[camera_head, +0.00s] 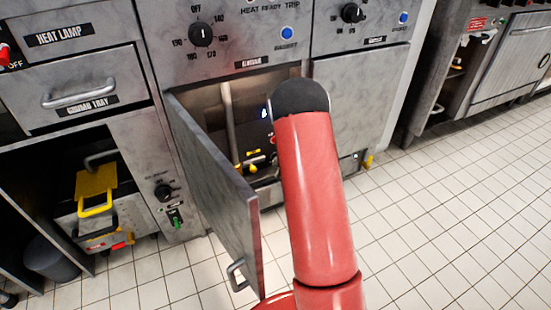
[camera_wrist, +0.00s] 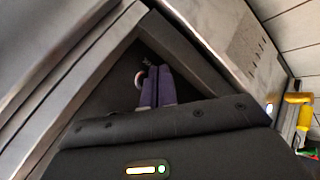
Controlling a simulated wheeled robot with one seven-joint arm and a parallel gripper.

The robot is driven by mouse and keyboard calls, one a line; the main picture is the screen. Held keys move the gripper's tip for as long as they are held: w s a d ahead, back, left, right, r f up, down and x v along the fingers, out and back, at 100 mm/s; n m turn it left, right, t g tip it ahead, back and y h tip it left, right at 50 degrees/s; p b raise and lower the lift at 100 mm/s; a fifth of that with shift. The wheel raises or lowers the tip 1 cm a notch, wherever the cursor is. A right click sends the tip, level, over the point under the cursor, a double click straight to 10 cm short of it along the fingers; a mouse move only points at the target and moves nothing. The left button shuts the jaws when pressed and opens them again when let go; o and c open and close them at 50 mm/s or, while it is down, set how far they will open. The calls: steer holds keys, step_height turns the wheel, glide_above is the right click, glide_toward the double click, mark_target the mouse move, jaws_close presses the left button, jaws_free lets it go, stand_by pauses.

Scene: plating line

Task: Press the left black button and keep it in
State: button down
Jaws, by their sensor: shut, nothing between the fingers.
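I cannot make out the left black button for certain in either view. In the head view, my red arm stands in front of an open cabinet (camera_head: 206,92) and covers part of its inside; my gripper is not visible there. In the wrist view, my gripper (camera_wrist: 157,70) shows as two purple fingers side by side, shut and empty, pointing into a dark recess. A small red and white round part (camera_wrist: 139,79) lies just left of the fingertips. A small dark part shows by the tips, too unclear to name; contact cannot be told.
The cabinet door (camera_head: 215,170) hangs open left of my arm. A pipe and yellow-handled parts (camera_head: 252,154) are inside. Black dials (camera_head: 201,34) and blue buttons (camera_head: 287,33) are on the panel above. A yellow-handled unit (camera_head: 95,190) stands left. The tiled floor at right is clear.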

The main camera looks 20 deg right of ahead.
steer(key=s, duration=0.3)
steer(key=shift+b, duration=0.3)
steer(key=s+a+r+m+p, duration=0.2)
steer(key=s+a+r, duration=0.15)
steer(key=r, duration=0.65)
steer(key=s+a+r+m+g+p, duration=0.15)
steer(key=s+r, duration=0.25)
steer(key=r, duration=0.5)
steer(key=s+a+r+m+p, duration=0.2)
steer(key=s+a+r+m, duration=0.1)
steer(key=r, duration=0.7)
steer(key=s+a+r+m+p, duration=0.1)
steer(key=s+a+r, duration=0.2)
steer(key=s, duration=0.4)
steer(key=s+a+r+m+g+y+p, duration=0.1)
steer(key=s+a+r+p, duration=0.1)
steer(key=s+r, duration=0.3)
steer(key=s+a+r+m+p, duration=0.2)
steer(key=s+a+r, duration=0.1)
steer(key=s, duration=0.8)
steer(key=shift+a+r+g+y, duration=0.3)
steer(key=shift+a+r+g, duration=0.1)
steer(key=shift+a, duration=0.45)
steer(key=shift+w, duration=0.1)
